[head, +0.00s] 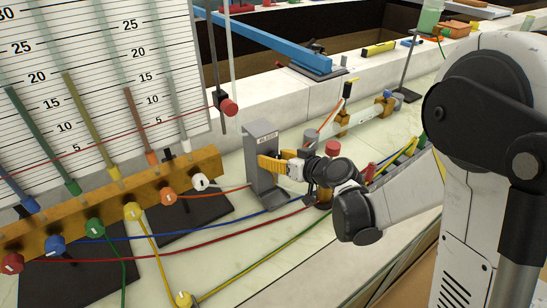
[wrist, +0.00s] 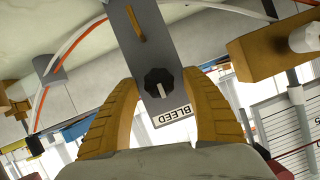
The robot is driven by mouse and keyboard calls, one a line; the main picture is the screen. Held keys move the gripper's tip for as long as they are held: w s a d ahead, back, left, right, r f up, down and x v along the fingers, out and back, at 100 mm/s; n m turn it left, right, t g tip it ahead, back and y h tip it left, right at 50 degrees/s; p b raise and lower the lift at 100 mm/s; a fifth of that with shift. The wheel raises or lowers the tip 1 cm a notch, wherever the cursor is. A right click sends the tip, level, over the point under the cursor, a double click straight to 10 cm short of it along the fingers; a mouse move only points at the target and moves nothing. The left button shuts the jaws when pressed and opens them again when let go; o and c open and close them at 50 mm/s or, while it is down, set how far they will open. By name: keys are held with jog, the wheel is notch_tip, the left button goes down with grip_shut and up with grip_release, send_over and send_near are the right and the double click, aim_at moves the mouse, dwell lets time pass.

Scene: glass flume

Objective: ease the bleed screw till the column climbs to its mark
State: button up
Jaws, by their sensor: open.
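The bleed screw (wrist: 159,84) is a black knob with a pale pointer on a grey bracket, above a label reading BLEED, upside down in the wrist view. My gripper (wrist: 160,76) has its ochre fingers open, one on each side of the knob with visible gaps. In the head view my gripper (head: 268,163) is at the grey bracket (head: 262,135), and the knob is hidden. On the scale board (head: 100,55), green (head: 38,140), yellow (head: 80,115) and brown (head: 138,120) columns stand at different heights. A red line crosses the board to a red slider (head: 228,106).
An ochre manifold (head: 110,195) with several coloured knobs runs below the board. Coloured hoses cross the pale bench beside the bracket. A grey cylinder (head: 311,140) and a red-topped part (head: 331,147) stand close to my gripper. A blue beam (head: 265,40) lies behind.

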jog(key=v, duration=1.1)
jog(key=shift+s+d+r, duration=0.15)
jog(key=shift+s+d, duration=0.05)
dwell(1.2)
